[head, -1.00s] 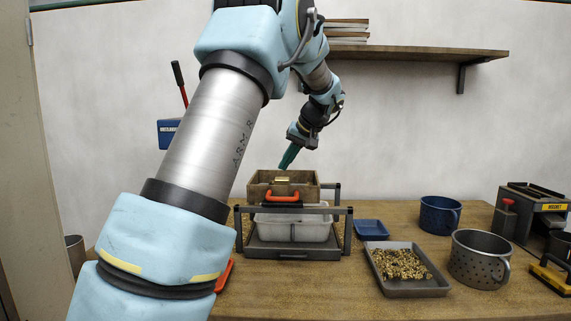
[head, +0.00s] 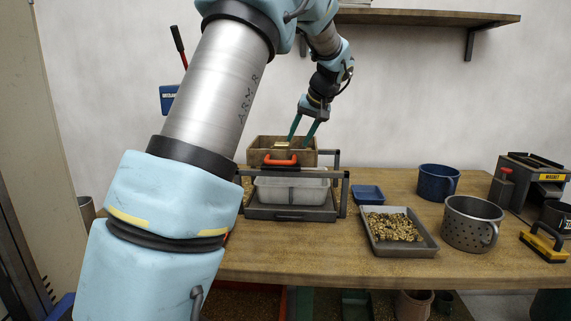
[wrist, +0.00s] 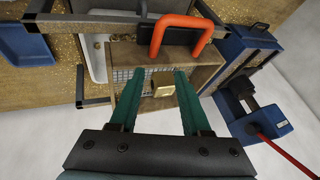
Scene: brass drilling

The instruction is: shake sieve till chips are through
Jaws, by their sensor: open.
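The wooden-framed sieve (head: 256,152) sits on top of a dark metal frame (head: 330,196) on the bench. Its orange handle (head: 280,160) is on the side toward me. A small brass block (wrist: 162,90) rests on the mesh (wrist: 122,74) inside the sieve; loose chips are too small to make out there. A pale bin (head: 290,190) stands in the frame under the sieve. My gripper (wrist: 152,78) is open and empty, its green fingers pointing down over the sieve, apart from the orange handle. It also shows in the head view (head: 297,140).
Right of the frame are a small blue tray (head: 367,194), a grey tray of brass chips (head: 372,240), a blue mug (head: 438,180) and a perforated metal cup (head: 470,222). A magnet tool (head: 545,243) lies at the far right. A shelf (head: 430,15) hangs above on the wall.

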